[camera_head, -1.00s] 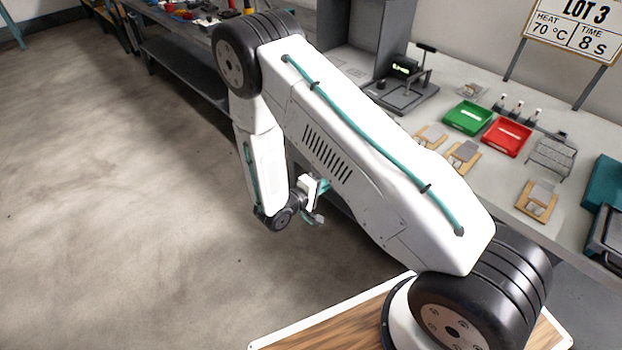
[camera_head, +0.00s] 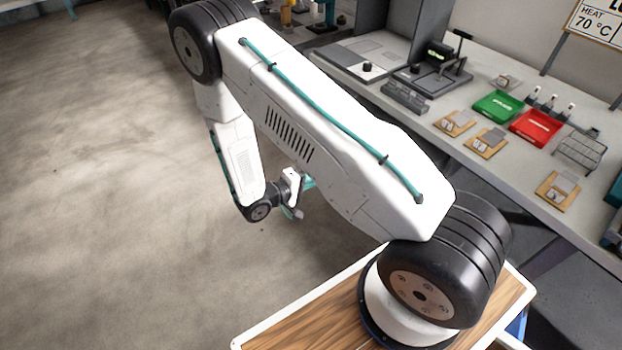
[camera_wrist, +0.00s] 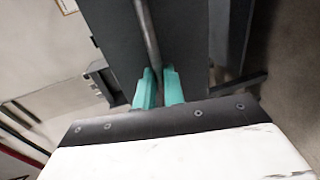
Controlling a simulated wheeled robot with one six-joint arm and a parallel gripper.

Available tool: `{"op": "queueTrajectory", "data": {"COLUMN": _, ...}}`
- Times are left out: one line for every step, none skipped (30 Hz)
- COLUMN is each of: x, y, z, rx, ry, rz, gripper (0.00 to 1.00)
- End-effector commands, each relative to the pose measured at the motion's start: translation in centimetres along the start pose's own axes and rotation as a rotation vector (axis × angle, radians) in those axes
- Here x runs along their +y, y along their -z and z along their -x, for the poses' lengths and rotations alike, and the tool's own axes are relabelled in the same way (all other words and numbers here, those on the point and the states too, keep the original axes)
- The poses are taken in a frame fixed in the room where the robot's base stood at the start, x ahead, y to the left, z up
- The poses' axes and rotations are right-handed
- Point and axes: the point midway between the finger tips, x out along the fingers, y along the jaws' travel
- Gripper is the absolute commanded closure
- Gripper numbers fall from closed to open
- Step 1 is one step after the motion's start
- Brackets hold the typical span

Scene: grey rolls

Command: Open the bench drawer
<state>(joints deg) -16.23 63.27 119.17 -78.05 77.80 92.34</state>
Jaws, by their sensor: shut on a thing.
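In the wrist view my gripper (camera_wrist: 158,73) has its two teal fingers shut on a round grey bar handle (camera_wrist: 147,32), one finger on each side. The handle runs along a dark grey drawer front (camera_wrist: 181,35). Beside it on the right is another dark grey panel edge (camera_wrist: 230,40). How far the drawer stands out cannot be told. In the head view my gripper (camera_head: 301,196) hangs low at the arm's end, beside the bench. My arm hides the drawer and handle there.
The grey bench (camera_head: 440,101) runs along the right, with a green tray (camera_head: 498,106), a red tray (camera_head: 536,128), wooden boards and a wire rack (camera_head: 583,150) on it. Open concrete floor (camera_head: 110,190) lies to the left.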

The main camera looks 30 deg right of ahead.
Motion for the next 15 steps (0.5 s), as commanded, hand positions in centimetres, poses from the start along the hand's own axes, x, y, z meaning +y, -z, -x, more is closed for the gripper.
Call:
{"op": "queueTrajectory", "data": {"x": -0.08, "y": -0.17, "z": -0.06, "rx": -0.004, "ry": 0.001, "rz": 0.002, "gripper": 1.0}}
{"op": "queueTrajectory", "data": {"x": -0.08, "y": -0.16, "z": -0.05, "rx": -0.004, "ry": 0.001, "rz": 0.002, "gripper": 1.0}}
{"op": "queueTrajectory", "data": {"x": -0.09, "y": -0.16, "z": -0.05, "rx": -0.004, "ry": 0.001, "rz": 0.002, "gripper": 1.0}}
{"op": "queueTrajectory", "data": {"x": -0.09, "y": -0.15, "z": -0.04, "rx": -0.003, "ry": 0.001, "rz": 0.002, "gripper": 1.0}}
{"op": "queueTrajectory", "data": {"x": -0.09, "y": -0.14, "z": -0.03, "rx": -0.003, "ry": 0.001, "rz": 0.002, "gripper": 1.0}}
{"op": "queueTrajectory", "data": {"x": -0.09, "y": -0.14, "z": -0.03, "rx": -0.003, "ry": 0.001, "rz": 0.002, "gripper": 1.0}}
{"op": "queueTrajectory", "data": {"x": -0.1, "y": -0.13, "z": -0.02, "rx": -0.003, "ry": 0.002, "rz": 0.002, "gripper": 1.0}}
{"op": "queueTrajectory", "data": {"x": -0.1, "y": -0.12, "z": -0.01, "rx": -0.002, "ry": 0.002, "rz": 0.002, "gripper": 1.0}}
{"op": "queueTrajectory", "data": {"x": -0.1, "y": -0.11, "z": 0.0, "rx": -0.002, "ry": 0.002, "rz": 0.002, "gripper": 0.81}}
{"op": "queueTrajectory", "data": {"x": -0.1, "y": -0.1, "z": 0.0, "rx": -0.002, "ry": 0.002, "rz": 0.002, "gripper": 0.73}}
{"op": "queueTrajectory", "data": {"x": -0.09, "y": -0.09, "z": 0.01, "rx": -0.001, "ry": 0.002, "rz": 0.002, "gripper": 0.67}}
{"op": "queueTrajectory", "data": {"x": -0.08, "y": -0.07, "z": 0.02, "rx": -0.001, "ry": 0.001, "rz": 0.002, "gripper": 0.67}}
{"op": "queueTrajectory", "data": {"x": -0.08, "y": -0.06, "z": 0.03, "rx": 0.0, "ry": 0.001, "rz": 0.002, "gripper": 0.67}}
{"op": "queueTrajectory", "data": {"x": -0.07, "y": -0.04, "z": 0.04, "rx": 0.0, "ry": 0.001, "rz": 0.001, "gripper": 0.67}}
{"op": "queueTrajectory", "data": {"x": -0.07, "y": -0.03, "z": 0.05, "rx": 0.0, "ry": 0.001, "rz": 0.001, "gripper": 0.67}}
